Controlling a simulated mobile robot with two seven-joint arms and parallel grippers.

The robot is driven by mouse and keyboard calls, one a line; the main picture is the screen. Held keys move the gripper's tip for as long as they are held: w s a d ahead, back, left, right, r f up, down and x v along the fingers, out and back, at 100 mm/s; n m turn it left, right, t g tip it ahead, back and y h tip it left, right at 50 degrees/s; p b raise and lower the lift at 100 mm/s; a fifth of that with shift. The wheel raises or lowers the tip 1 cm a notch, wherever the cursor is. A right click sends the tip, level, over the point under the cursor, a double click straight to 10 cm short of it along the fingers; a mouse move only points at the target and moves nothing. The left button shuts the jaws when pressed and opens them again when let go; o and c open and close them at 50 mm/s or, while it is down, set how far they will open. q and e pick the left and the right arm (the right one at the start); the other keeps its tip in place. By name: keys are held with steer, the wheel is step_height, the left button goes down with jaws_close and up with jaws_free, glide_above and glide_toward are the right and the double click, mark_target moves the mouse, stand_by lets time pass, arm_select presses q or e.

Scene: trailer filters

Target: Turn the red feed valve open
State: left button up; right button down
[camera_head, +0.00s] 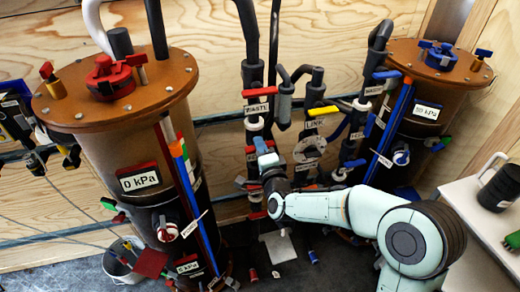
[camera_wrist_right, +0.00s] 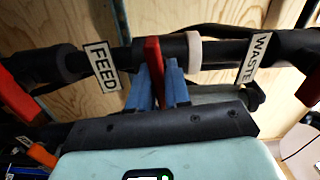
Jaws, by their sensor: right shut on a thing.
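The red feed valve handle (camera_wrist_right: 153,55) stands upright in the right wrist view, across a dark horizontal pipe beside the "FEED" label (camera_wrist_right: 103,66). My right gripper (camera_wrist_right: 160,82) has its blue fingers on either side of the handle and is shut on it. In the head view my right gripper (camera_head: 266,152) reaches the middle pipework from the lower right, and a bit of the red handle (camera_head: 250,150) shows next to its fingers. The gripper and arm hide part of the pipe there. My left gripper is not in view.
The "WASTE" label (camera_wrist_right: 257,58) is to the right on the same pipe. A red valve handle (camera_head: 260,91) sits above my gripper. Brown-topped tanks stand left (camera_head: 70,90) and right (camera_head: 402,57). A yellow "LINK" handle (camera_head: 323,111) is close on the right.

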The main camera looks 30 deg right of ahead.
steer(key=n+b, duration=0.2)
steer(key=n, duration=0.1)
steer(key=shift+f+b, duration=0.1)
steer(key=shift+b, duration=0.2)
steer(key=n+b, duration=0.1)
steer(key=n, duration=0.2)
steer(key=n+b, duration=0.1)
steer(key=n, duration=0.1)
steer(key=shift+n, duration=0.4)
steer(key=n, duration=0.3)
steer(key=shift+n, duration=0.3)
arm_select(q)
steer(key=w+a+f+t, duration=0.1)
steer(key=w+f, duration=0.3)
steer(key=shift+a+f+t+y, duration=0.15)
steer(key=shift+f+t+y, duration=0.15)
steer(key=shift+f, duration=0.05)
arm_select(e)
steer(key=n, duration=0.4)
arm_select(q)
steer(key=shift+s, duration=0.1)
arm_select(e)
steer(key=shift+n, duration=0.3)
steer(key=c, duration=1.2)
jaws_free()
steer(key=shift+o, duration=0.2)
steer(key=shift+s, duration=0.1)
